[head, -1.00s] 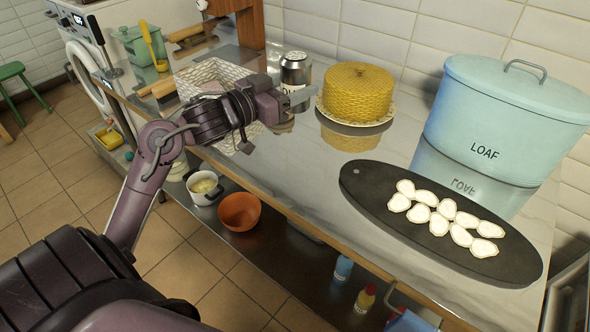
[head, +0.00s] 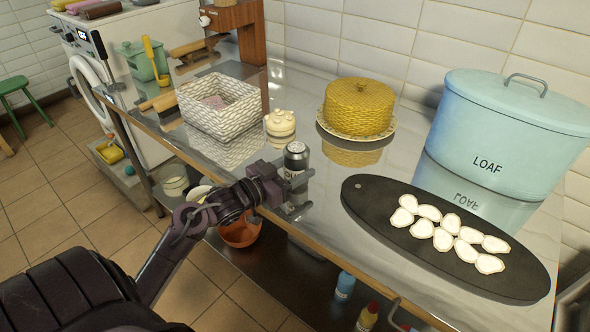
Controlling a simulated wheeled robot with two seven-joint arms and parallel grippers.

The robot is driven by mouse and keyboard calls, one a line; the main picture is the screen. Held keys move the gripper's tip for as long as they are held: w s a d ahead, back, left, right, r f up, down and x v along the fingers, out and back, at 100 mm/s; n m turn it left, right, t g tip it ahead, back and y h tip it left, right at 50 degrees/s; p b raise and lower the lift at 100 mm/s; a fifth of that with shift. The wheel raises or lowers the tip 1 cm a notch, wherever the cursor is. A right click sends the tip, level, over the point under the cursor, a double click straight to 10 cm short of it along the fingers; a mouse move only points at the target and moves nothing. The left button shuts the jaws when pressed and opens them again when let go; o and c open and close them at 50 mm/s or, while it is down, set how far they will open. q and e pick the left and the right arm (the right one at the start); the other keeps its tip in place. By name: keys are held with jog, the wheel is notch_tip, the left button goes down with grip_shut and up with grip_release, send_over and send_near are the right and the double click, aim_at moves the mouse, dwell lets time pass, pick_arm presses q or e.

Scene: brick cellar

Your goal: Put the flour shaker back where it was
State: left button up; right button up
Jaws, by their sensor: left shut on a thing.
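The shaker looks upright. I cannot tell whether its base touches the counter (head: 320,232) or hangs just above it; the gripper hides its lower part. My right gripper is not in view.
A yellow cake cover (head: 356,105) stands behind right. A dark board (head: 385,225) with several white slices and a blue LOAF bin (head: 505,135) are right.

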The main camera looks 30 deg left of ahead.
pick_arm(q)
jog(key=shift+f, duration=0.25)
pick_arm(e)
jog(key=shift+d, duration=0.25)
pick_arm(q)
jog(key=shift+f, duration=0.15)
jog(key=o, duration=1)
jog(key=shift+o, duration=0.2)
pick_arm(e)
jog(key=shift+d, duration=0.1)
